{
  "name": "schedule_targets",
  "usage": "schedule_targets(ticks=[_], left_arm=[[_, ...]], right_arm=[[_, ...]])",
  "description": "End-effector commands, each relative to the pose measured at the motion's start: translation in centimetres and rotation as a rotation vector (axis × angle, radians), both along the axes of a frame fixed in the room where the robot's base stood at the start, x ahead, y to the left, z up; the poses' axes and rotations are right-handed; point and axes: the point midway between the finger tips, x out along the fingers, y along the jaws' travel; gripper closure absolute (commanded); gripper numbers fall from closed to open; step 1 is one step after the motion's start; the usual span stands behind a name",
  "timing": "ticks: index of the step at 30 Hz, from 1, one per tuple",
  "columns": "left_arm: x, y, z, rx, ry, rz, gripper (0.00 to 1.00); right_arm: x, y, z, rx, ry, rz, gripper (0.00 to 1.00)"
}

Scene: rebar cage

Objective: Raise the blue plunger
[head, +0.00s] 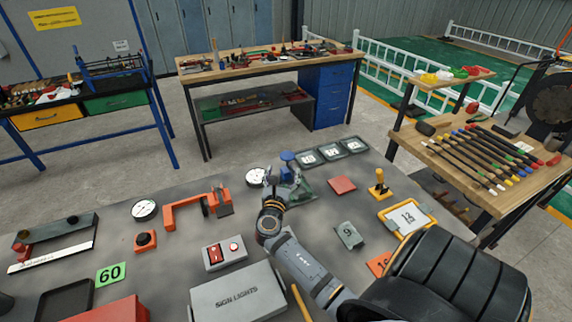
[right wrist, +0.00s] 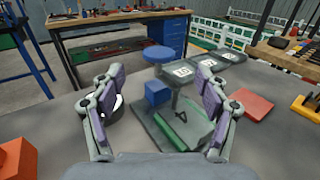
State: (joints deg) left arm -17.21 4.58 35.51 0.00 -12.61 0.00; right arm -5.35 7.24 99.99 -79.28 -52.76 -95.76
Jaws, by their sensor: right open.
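The blue plunger (head: 287,156) stands at the far side of the grey table, on a green base (head: 302,190). In the right wrist view its round blue top (right wrist: 159,54) is ahead, with a blue block (right wrist: 157,93) lower and nearer, above the green base (right wrist: 181,130). My right gripper (head: 279,178) reaches to the near side of the plunger and partly hides it. In the right wrist view the fingers (right wrist: 160,86) are spread and empty, with the blue parts framed between them. I cannot tell whether they touch anything. My left gripper is not in view.
An orange clamp-like part (head: 190,207) and a round gauge (head: 255,175) are left of the gripper. Three grey-green numbered tiles (head: 331,152) lie behind it to the right. A sign-lights box (head: 238,293) is nearer.

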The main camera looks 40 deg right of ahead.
Motion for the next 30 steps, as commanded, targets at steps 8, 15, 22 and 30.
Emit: schedule_targets(ticks=[8, 15, 22, 30], left_arm=[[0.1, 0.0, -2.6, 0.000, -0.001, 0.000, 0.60], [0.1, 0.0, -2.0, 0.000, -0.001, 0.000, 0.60], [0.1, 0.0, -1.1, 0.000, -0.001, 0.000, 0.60], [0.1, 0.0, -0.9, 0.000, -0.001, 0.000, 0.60]], right_arm=[[0.0, 0.0, -2.6, 0.000, 0.000, 0.000, 0.25], [1.0, -1.1, -2.2, -0.002, 0.000, 0.001, 0.25], [4.0, -5.0, -2.1, -0.004, 0.000, 0.000, 0.25], [6.3, -7.9, -2.3, 0.001, -0.001, 0.000, 0.25]])
